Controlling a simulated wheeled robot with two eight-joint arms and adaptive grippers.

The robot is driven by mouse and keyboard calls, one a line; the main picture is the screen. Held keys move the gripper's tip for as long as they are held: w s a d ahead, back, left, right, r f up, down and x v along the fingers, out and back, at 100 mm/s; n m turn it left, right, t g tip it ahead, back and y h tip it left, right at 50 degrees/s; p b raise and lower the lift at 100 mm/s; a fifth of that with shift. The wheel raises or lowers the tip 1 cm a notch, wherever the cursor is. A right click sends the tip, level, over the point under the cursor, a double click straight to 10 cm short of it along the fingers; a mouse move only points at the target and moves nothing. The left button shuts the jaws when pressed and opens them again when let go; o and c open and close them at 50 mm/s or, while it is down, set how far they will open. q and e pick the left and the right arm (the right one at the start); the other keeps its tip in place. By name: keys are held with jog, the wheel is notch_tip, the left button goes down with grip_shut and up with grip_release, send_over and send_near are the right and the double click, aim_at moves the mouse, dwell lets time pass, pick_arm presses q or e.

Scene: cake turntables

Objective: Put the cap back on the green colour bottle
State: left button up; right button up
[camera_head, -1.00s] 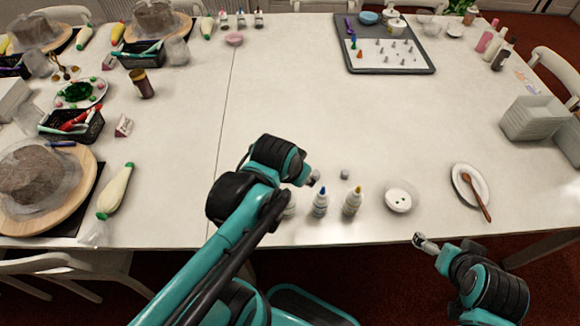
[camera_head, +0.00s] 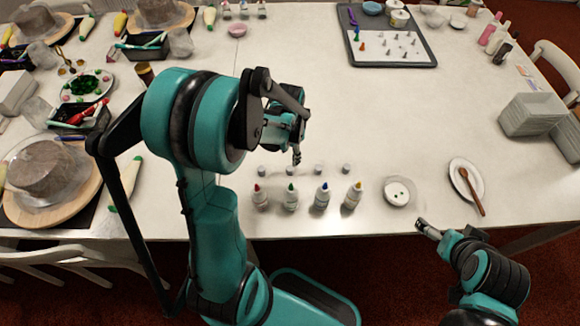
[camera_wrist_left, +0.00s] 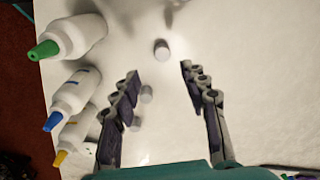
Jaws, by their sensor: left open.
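The green colour bottle (camera_head: 291,196) stands upright with a bare green tip, between the red-tipped and blue-tipped bottles. It also shows at the upper left of the left wrist view (camera_wrist_left: 80,37). Small grey caps lie in a row behind the bottles; the cap behind the green bottle (camera_head: 291,170) shows ahead of the fingertips in the left wrist view (camera_wrist_left: 162,50). My left gripper (camera_head: 296,157) is above the table behind the bottles. In the left wrist view the left gripper (camera_wrist_left: 161,74) has its fingers apart and empty. My right gripper (camera_head: 424,226) is beyond the front edge; its fingers are unclear.
Red (camera_head: 260,197), blue (camera_head: 322,197) and yellow (camera_head: 353,196) bottles stand beside the green one. A white bowl (camera_head: 398,200) and a plate with a wooden spoon (camera_head: 456,190) are to the right. The table middle is clear.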

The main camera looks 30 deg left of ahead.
aim_at(290, 168)
pick_arm(q)
jog(key=shift+a+f+m, duration=0.3)
jog(key=shift+a+f, duration=0.1)
jog(key=shift+f, duration=0.4)
jog(key=shift+w+f+b, duration=0.1)
jog(key=shift+f+b, duration=0.3)
jog(key=shift+f, duration=0.95)
jog(key=shift+r, duration=0.1)
jog(key=f+b, duration=0.1)
jog(key=f, duration=0.1)
jog(key=f+b, duration=0.1)
jog(key=f, duration=0.2)
jog(key=shift+w+d+f+b, duration=0.15)
jog(key=shift+w+b, duration=0.05)
jog(key=shift+b, duration=0.1)
